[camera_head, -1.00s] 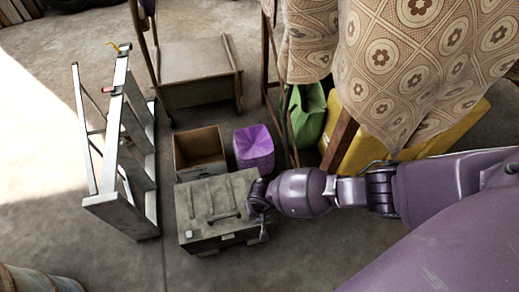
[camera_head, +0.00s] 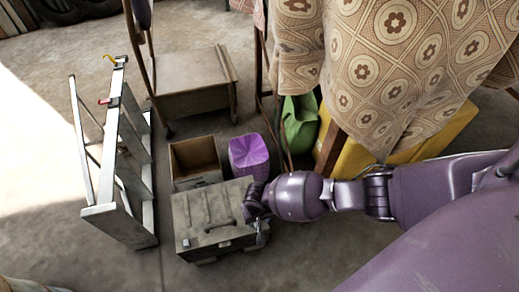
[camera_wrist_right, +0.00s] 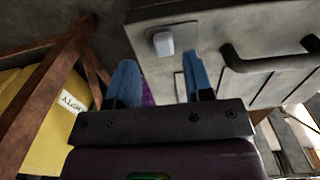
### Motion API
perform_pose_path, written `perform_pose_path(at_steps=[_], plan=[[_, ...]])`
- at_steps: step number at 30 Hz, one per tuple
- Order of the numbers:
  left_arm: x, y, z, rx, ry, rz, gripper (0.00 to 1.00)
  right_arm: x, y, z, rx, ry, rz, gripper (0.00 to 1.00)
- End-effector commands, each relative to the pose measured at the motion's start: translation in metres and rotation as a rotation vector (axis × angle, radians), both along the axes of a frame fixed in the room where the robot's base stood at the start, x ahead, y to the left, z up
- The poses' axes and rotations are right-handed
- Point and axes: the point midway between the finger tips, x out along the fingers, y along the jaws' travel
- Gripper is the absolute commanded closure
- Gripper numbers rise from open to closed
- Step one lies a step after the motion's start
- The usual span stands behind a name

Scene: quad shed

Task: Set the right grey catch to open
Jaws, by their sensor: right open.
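The grey case (camera_head: 200,217) stands on the floor, with a bar handle on its lid. In the right wrist view, the case (camera_wrist_right: 225,22) fills the upper right, with its dark handle (camera_wrist_right: 265,62). A small pale grey catch (camera_wrist_right: 163,44), the right one, sits on the case just beyond my fingertips. Another grey catch (camera_wrist_right: 311,43) shows at the far right edge. My right gripper (camera_wrist_right: 160,78) is open, its two blue fingers apart with nothing held between them. In the head view, my right gripper (camera_head: 260,232) is at the case's right edge and hides part of it. My left gripper is out of view.
An open box (camera_head: 195,160) and a purple container (camera_head: 251,156) stand behind the case. A stepladder (camera_head: 112,160) is at left. A cloth-covered table (camera_head: 385,70), a green bag (camera_head: 301,122) and a yellow container (camera_head: 445,135) are at right. Floor in front is clear.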

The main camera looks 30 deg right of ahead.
Motion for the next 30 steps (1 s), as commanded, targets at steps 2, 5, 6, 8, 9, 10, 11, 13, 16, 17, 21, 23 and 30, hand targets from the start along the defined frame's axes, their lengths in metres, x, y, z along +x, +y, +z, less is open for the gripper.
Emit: perform_pose_path(at_steps=[2, 5, 6, 8, 9, 10, 11, 13, 16, 17, 21, 23, 30], plan=[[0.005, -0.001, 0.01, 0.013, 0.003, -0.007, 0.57, 0.008, 0.0, 0.027, 0.001, -0.017, 0.0, 0.53], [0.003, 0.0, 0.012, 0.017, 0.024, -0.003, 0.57, 0.008, 0.0, 0.045, 0.0, -0.017, -0.001, 0.53], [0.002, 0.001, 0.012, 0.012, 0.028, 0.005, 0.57, 0.008, 0.0, 0.052, 0.0, -0.017, -0.001, 0.53], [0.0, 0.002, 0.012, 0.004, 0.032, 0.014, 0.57, 0.007, 0.0, 0.061, 0.001, -0.016, -0.001, 0.53], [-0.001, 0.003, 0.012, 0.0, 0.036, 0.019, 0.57, 0.006, 0.0, 0.065, 0.0, -0.014, -0.002, 0.53], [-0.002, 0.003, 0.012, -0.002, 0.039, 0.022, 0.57, 0.006, -0.001, 0.068, 0.0, -0.012, -0.002, 0.53], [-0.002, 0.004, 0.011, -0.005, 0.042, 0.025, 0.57, 0.005, -0.001, 0.071, 0.0, -0.011, -0.002, 0.53], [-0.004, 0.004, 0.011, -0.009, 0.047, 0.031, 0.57, 0.004, 0.0, 0.076, -0.001, -0.009, -0.001, 0.53], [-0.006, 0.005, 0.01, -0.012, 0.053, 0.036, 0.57, 0.002, 0.0, 0.079, 0.0, -0.005, -0.001, 0.53], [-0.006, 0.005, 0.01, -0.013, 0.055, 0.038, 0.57, 0.002, -0.001, 0.079, -0.001, -0.004, -0.001, 0.53], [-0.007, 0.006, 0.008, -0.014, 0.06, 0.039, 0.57, 0.0, -0.001, 0.078, -0.001, 0.0, 0.0, 0.53], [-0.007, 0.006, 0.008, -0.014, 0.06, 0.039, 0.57, 0.0, 0.0, 0.078, -0.001, 0.0, 0.0, 0.53], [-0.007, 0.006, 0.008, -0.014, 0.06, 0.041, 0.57, 0.001, -0.001, 0.078, -0.001, -0.001, -0.001, 0.53]])
